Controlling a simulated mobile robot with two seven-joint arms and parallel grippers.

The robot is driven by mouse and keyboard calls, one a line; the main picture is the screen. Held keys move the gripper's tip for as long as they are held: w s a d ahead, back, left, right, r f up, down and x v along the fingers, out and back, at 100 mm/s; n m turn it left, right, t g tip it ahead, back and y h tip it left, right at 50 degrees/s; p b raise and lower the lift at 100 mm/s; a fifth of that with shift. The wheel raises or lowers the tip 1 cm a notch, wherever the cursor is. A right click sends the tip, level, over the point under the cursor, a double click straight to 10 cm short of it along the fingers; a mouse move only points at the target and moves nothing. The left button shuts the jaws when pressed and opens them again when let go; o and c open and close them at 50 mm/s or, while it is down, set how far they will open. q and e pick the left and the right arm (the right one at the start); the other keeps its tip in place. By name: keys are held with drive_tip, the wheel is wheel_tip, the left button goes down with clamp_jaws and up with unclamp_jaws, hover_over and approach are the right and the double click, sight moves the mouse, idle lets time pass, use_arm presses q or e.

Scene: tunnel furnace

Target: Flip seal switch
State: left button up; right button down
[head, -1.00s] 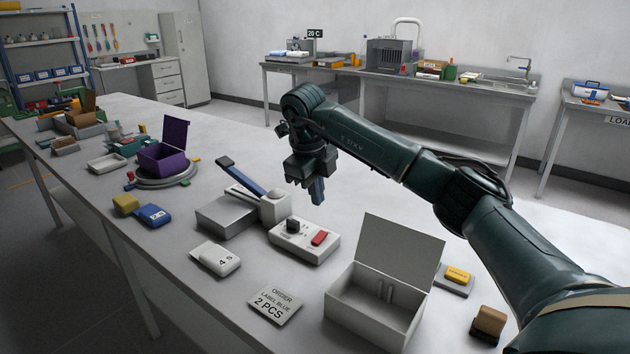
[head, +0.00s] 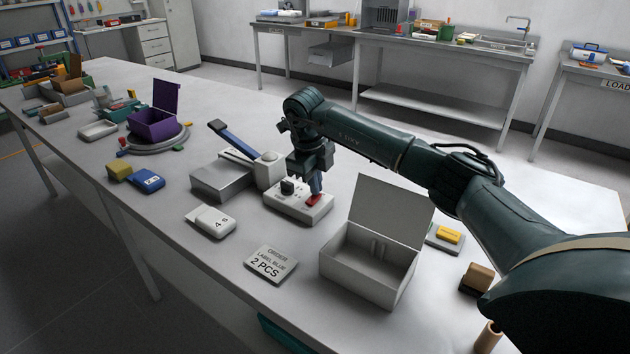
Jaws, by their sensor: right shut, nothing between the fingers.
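A white switch box (head: 290,207) sits on the table, with a black knob (head: 288,187) on its left part and a red rocker switch (head: 313,200) on its right part. My right gripper (head: 316,192) is shut and points down, its fingertips at the red switch. They look to be touching it or just above it; I cannot tell which. Beside the box on the left is a grey sealer (head: 222,182) with a raised blue lever arm (head: 232,141). My left gripper is not in view.
An open grey box (head: 362,275) with its lid up stands right of the switch box. An order card (head: 271,265) and a white timer (head: 210,221) lie in front. A purple box (head: 152,124) sits on a round turntable at the left. Bare table lies behind the arm.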

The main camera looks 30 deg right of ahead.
drive_tip(key=shift+d+f+y, duration=0.1)
drive_tip(key=shift+f+y, duration=0.1)
drive_tip(key=shift+y, duration=0.1)
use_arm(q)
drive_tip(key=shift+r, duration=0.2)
